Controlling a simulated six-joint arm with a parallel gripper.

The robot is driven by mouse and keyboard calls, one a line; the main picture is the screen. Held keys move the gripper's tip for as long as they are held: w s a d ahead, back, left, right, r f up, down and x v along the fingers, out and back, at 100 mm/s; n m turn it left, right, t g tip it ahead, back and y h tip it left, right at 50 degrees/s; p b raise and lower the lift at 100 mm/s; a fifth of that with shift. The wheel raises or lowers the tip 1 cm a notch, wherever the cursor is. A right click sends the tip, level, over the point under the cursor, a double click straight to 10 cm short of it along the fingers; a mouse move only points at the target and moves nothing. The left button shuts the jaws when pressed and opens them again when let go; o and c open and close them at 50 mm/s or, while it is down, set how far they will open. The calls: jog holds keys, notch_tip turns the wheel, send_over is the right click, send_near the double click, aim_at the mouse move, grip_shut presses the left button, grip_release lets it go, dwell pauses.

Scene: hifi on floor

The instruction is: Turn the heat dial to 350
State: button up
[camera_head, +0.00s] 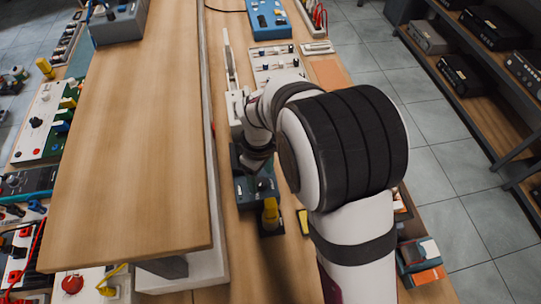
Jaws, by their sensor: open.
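My arm reaches from the lower right to the middle of the picture. My gripper (256,160) points down over a dark blue-grey box (243,189) on the wooden bench. The gripper is open, but its fingertips are small and partly hidden by the wrist. I cannot tell whether it touches the box. A small dark knob with a pale top (263,184) shows on the box, just below the gripper. I cannot read a heat dial scale or a 350 mark anywhere, and cannot tell which knob is the heat dial.
A yellow upright part (270,212) stands close in front of the gripper. A white panel with knobs (277,63) and a blue box (268,18) lie farther back. A raised wooden shelf (140,130) runs along the left. Dark units fill a rack (470,75) at right.

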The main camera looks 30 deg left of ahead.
jog(key=shift+f, duration=0.65)
grip_shut()
